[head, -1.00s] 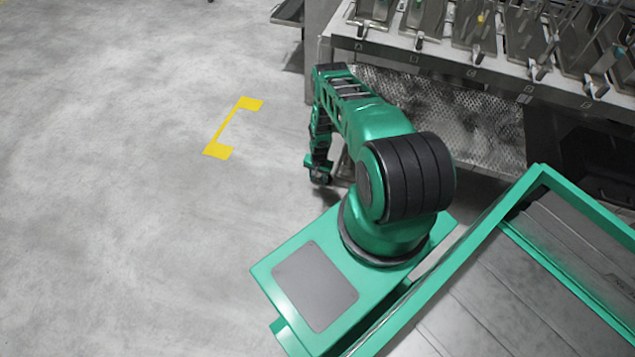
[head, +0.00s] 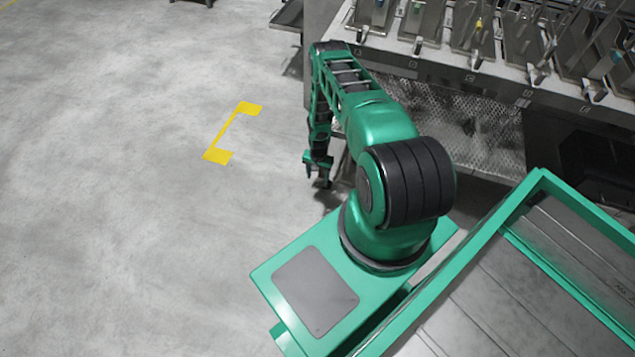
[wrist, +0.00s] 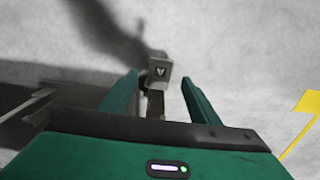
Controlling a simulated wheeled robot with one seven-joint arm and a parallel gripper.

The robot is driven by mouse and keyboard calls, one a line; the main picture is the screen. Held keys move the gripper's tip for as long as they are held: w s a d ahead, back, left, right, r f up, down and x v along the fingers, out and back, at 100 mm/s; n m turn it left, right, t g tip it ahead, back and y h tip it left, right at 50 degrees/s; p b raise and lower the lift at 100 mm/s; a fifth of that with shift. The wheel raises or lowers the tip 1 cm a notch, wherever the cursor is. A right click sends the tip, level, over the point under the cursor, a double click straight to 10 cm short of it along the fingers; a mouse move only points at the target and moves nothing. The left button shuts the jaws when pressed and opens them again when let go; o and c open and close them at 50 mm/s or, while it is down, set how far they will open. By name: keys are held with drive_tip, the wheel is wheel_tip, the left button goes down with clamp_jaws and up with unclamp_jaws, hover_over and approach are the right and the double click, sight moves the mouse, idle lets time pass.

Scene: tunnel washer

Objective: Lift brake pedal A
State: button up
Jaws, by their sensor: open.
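In the wrist view, a small grey block-like pedal (wrist: 158,69) with a dark mark on its face stands on a narrow stem, taken to be brake pedal A. My gripper (wrist: 160,80) is open, with one green finger to the left of the pedal and one to the right. The pedal shows in the gap near the fingertips, with no contact visible. Its lower stem is partly hidden by my gripper body. In the head view my gripper (head: 321,172) hangs low beside the machine, and I cannot make out the pedal there.
The machine's metal ledge (head: 455,72) carries several tilted plates with levers. A perforated panel (head: 450,120) lies below it. A yellow floor marking (head: 225,130) lies to the left, on open grey floor. Dark and grey structure (wrist: 75,95) shows left of the fingers.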

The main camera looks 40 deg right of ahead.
drive_tip(key=shift+d+r, duration=0.1)
drive_tip(key=shift+r, duration=2.1)
